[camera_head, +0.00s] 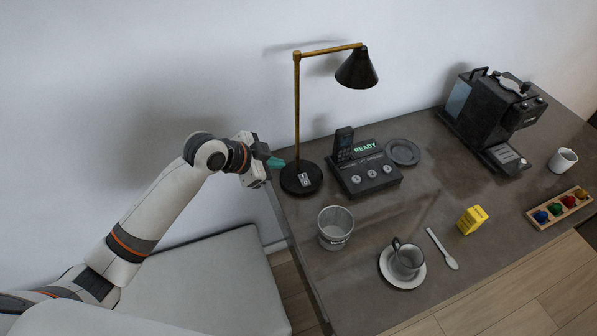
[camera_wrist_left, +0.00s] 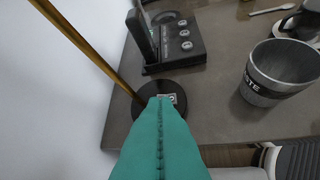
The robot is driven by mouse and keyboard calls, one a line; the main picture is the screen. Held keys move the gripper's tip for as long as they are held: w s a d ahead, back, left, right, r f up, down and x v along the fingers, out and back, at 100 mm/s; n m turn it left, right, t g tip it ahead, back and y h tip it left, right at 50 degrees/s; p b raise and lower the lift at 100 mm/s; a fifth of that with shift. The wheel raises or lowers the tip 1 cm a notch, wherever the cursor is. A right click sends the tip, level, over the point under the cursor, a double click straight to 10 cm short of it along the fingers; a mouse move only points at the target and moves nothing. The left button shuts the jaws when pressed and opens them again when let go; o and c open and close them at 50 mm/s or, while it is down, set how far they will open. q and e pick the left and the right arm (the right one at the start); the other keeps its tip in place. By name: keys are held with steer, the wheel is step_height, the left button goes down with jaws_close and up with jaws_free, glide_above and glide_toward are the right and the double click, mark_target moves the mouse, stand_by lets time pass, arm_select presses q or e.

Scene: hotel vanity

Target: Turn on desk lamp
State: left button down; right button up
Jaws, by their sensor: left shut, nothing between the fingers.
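The desk lamp has a black cone shade (camera_head: 357,70), a brass arm and pole (camera_head: 297,110), and a round black base (camera_head: 301,179) at the table's left end. A small light-coloured switch plate (camera_head: 305,180) sits on the base. My left gripper (camera_head: 276,162) has teal fingers, shut and empty, just left of and above the base. In the left wrist view the closed fingers (camera_wrist_left: 160,125) point at the lamp base (camera_wrist_left: 148,98) and cover part of it and its switch. The shade appears dark. My right gripper is not in view.
A black phone dock (camera_head: 370,177) reading READY stands right of the base. A grey bin (camera_head: 335,228) is in front. A cup on a saucer (camera_head: 404,283), spoon (camera_head: 442,249), yellow box (camera_head: 472,219) and coffee machine (camera_head: 490,108) are farther right. A chair (camera_head: 205,285) stands left.

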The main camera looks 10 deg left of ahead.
arm_select(q)
glide_above(304, 180)
steer(key=s+a, duration=0.1)
steer(key=s, duration=0.1)
step_height(304, 180, down, 6)
steer(key=shift+a+f, duration=0.1)
steer(key=f, duration=0.1)
steer(key=w+f, duration=0.1)
steer(key=f, duration=0.1)
steer(key=shift+w+a+f, duration=0.1)
steer(key=shift+f, duration=0.15)
steer(key=shift+w+a+f, duration=0.1)
steer(key=shift+f, duration=0.35)
